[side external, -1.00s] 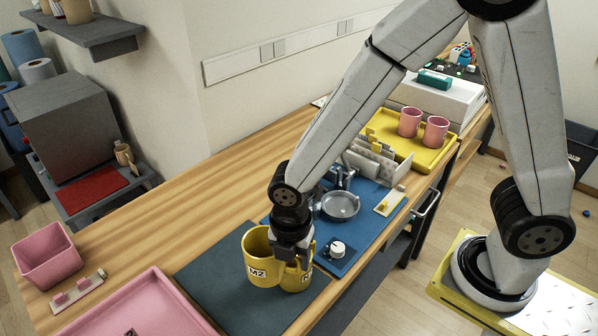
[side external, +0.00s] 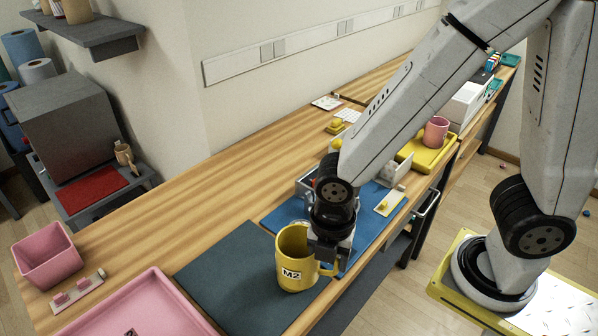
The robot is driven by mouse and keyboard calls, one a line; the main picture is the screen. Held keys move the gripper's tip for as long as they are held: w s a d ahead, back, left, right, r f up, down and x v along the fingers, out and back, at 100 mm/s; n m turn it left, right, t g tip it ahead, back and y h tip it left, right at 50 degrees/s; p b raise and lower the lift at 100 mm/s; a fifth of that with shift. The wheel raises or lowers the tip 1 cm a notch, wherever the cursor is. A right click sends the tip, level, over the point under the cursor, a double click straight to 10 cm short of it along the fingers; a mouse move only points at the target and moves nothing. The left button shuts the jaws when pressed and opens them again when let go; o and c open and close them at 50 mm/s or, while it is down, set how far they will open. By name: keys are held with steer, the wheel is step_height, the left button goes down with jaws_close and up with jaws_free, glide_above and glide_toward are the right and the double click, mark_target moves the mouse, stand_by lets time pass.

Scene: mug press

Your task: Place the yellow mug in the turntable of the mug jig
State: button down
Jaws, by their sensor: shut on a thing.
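The yellow mug (side external: 293,253) with a white M2 label is upright over the front right part of the dark mat. I cannot tell whether its base touches the mat. My gripper (side external: 328,254) points down at the mug's right side and is shut on its handle (side external: 330,269). The mug jig stands on the blue mat (side external: 282,215) behind my gripper. Only a grey part of the jig (side external: 306,184) shows; my arm hides its turntable.
The dark mat (side external: 222,278) is bare on its left. A pink tray (side external: 133,306) and pink bin (side external: 48,255) stand at left. A yellow tray (side external: 424,155) with a pink mug (side external: 436,131) is at the back right.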

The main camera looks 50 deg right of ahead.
steer(key=shift+w+d, duration=0.1)
steer(key=shift+w, duration=0.05)
stand_by(0.3)
steer(key=w+d+f+m, duration=0.1)
steer(key=w+d, duration=0.2)
steer(key=d, duration=0.6)
steer(key=w+d+f+m, duration=0.1)
steer(key=w+d+m, duration=0.1)
steer(key=d, duration=0.7)
steer(key=w+d+f+m, duration=0.1)
steer(key=w+d, duration=0.4)
steer(key=d, duration=0.4)
steer(key=shift+d+f, duration=0.25)
steer(key=shift+d, duration=0.15)
steer(key=shift+f, duration=2.25)
steer(key=shift+f, duration=1.75)
